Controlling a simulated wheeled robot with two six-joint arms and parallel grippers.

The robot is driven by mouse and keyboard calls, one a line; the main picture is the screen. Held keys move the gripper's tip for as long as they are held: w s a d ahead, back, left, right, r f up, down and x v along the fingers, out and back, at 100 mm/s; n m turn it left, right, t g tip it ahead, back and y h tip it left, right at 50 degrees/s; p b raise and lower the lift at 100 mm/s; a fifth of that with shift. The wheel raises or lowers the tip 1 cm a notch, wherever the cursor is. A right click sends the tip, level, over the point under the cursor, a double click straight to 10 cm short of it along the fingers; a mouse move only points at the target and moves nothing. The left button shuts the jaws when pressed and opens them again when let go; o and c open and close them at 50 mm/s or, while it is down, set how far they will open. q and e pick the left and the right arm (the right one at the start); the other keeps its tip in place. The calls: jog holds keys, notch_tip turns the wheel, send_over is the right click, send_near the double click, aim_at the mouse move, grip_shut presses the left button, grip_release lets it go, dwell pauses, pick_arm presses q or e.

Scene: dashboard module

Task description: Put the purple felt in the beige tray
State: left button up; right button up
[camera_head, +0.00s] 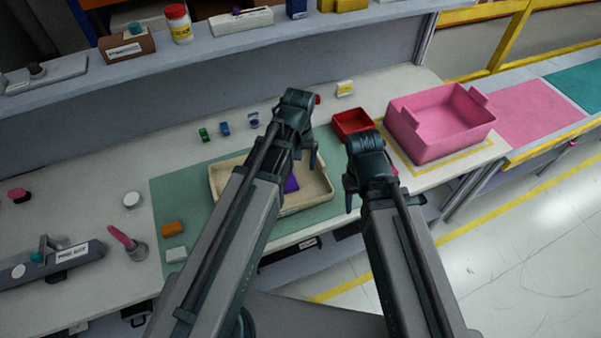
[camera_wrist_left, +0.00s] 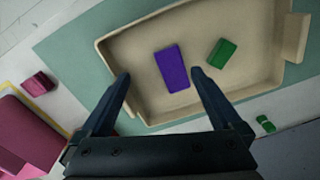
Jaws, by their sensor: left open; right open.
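The purple felt (camera_wrist_left: 172,68) is a small flat rectangle lying on the floor of the beige tray (camera_wrist_left: 115,62), near its middle. A green block (camera_wrist_left: 221,53) lies beside it in the tray, apart from it. In the head view the tray (camera_head: 322,199) sits on a green mat and the felt (camera_head: 291,184) shows only partly behind my left arm. My left gripper (camera_head: 295,150) is open and empty over the tray, its fingers (camera_wrist_left: 160,76) spread on either side of the felt in the wrist view. My right gripper (camera_head: 371,188) is open right of the tray, holding nothing visible.
A red bin (camera_head: 352,122) and a large pink tote (camera_head: 440,122) stand to the right. Several small clips, an orange block (camera_head: 172,229) and a white block (camera_head: 176,254) lie around the mat (camera_head: 180,195). A raised shelf (camera_head: 130,75) runs along the back.

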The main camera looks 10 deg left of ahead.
pick_arm(q)
jog(key=s+d+m, duration=0.6)
jog(key=s+m, duration=0.1)
jog(key=s, duration=0.3)
jog(key=shift+d+y, duration=0.3)
jog(key=shift+y, duration=0.1)
jog(key=shift+s, duration=0.1)
jog(key=shift+f, duration=0.2)
